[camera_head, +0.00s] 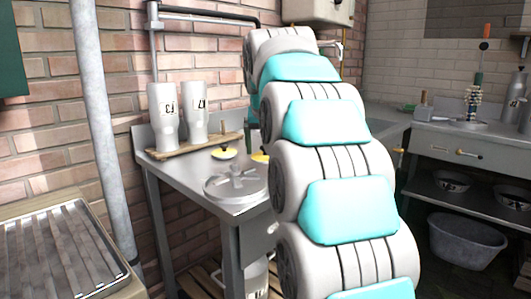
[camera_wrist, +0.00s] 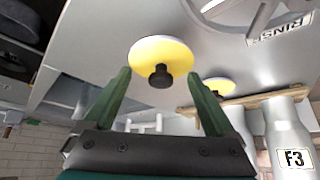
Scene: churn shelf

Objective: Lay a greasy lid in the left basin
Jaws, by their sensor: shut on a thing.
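A yellow lid (camera_wrist: 174,57) with a black knob sits between the green fingers of my gripper (camera_wrist: 160,75) in the wrist view. The fingers are shut on its rim, at opposite edges. Part of this lid (camera_head: 260,157) shows in the head view, with my arm hiding the rest; whether it touches the steel counter (camera_head: 190,165) is unclear. A second yellow lid (camera_head: 223,153) lies to its left on the counter; it also shows behind a finger in the wrist view (camera_wrist: 218,85). I cannot make out a basin clearly labelled left.
Two white bottles (camera_head: 163,115) stand on a wooden board (camera_head: 190,146) at the back. A ribbed tray (camera_head: 60,250) is at lower left.

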